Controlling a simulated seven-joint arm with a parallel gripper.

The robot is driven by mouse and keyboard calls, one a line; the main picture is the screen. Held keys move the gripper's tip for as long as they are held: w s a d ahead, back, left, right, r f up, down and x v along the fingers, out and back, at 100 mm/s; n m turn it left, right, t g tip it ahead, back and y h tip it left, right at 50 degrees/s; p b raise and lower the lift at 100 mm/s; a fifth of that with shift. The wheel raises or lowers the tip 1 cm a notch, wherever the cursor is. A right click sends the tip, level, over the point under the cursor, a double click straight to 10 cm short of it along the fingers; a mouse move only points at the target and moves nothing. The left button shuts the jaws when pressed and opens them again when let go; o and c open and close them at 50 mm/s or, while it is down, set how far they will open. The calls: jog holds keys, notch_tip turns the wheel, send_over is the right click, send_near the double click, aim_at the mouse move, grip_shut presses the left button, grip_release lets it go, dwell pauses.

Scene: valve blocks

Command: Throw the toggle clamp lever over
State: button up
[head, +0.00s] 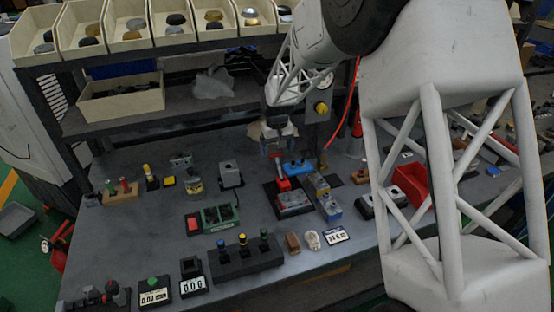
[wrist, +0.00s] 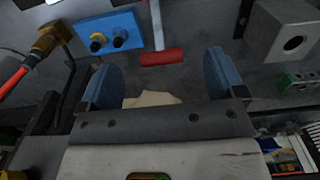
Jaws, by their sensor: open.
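The toggle clamp has a red-gripped lever (head: 282,184) and a grey body on a dark base (head: 292,204) in the middle of the bench in the head view. In the wrist view the red grip (wrist: 162,57) lies crosswise at the end of a light grey bar, just beyond and between my fingertips. My gripper (head: 276,150) is above the clamp's far side, pointing down. Its two blue fingers stand wide apart in the wrist view (wrist: 161,75), with nothing held. The clamp body is outside the wrist view.
A blue block with two knobs (wrist: 110,33) is close to the lever, also in the head view (head: 298,168). A grey box with a hole (wrist: 287,33) stands opposite. A brass fitting with a red hose (wrist: 42,42) is at left. A shelf (head: 200,116) is behind.

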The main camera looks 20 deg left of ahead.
aim_at(277, 158)
jog(key=shift+f, duration=2.6)
jog(key=c, duration=1.2)
